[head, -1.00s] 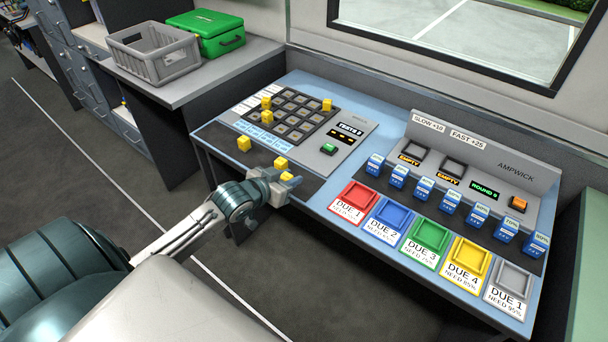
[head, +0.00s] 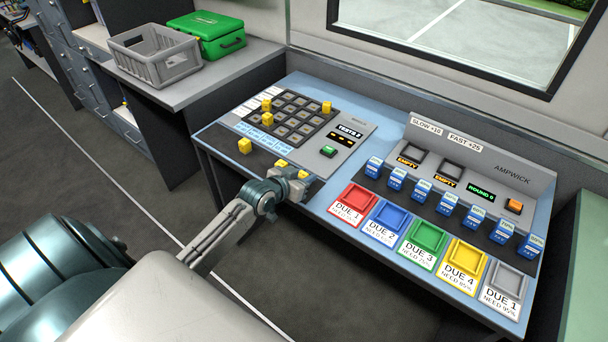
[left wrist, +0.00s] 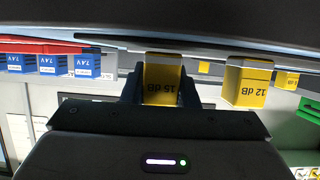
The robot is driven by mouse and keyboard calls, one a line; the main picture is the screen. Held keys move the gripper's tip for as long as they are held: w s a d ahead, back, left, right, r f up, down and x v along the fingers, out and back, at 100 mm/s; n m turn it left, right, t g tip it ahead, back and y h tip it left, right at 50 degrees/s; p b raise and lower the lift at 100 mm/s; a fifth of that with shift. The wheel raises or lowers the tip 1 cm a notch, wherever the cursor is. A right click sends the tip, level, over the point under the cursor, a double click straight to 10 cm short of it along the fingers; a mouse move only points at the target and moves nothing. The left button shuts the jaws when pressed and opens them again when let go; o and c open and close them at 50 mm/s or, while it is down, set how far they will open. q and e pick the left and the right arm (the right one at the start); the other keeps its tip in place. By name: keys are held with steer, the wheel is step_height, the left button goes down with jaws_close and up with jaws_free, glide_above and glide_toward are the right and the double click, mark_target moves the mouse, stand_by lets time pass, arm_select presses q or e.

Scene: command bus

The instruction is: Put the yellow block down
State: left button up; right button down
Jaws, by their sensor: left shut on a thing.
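My left gripper (head: 298,178) is shut on a yellow block (head: 304,174) at the front edge of the grid console's dark strip. In the left wrist view this block (left wrist: 161,82) is marked 15 dB and sits between the two dark fingers (left wrist: 160,88). I cannot tell whether it touches the strip. A second yellow block (head: 281,163) stands just left of it; the left wrist view shows it as the 12 dB block (left wrist: 246,85), apart from the fingers. Another yellow block (head: 245,146) stands farther left. My right gripper is out of view.
A button grid (head: 291,117) with several yellow blocks lies behind. Coloured trays, such as the red one (head: 357,197), and a row of blue blocks (head: 422,188) are to the right. A grey crate (head: 155,62) and green case (head: 207,37) stand on the back-left counter.

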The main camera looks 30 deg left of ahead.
arm_select(q)
steer(key=shift+f, duration=0.15)
steer(key=o, duration=1)
steer(key=shift+f, duration=0.1)
